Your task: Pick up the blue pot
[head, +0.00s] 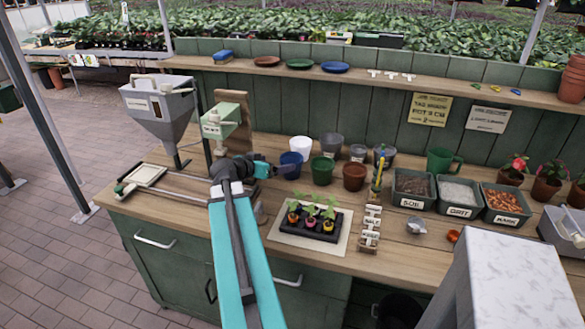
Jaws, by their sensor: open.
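The blue pot (291,165) stands upright on the wooden workbench, left of a green pot (322,170) and in front of a white pot (301,146). My gripper (284,169) is at the end of my teal arm, pointing right at the left side of the blue pot. Its dark fingers are open and overlap the pot's left edge in this view. I cannot tell whether they touch it. Nothing shows held in the fingers.
A brown pot (354,176) and grey pot (332,144) stand close by on the right. A seedling tray (309,224) sits in front. A green dispenser (221,122) and grey hopper (158,105) stand left. A shelf (400,82) runs behind.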

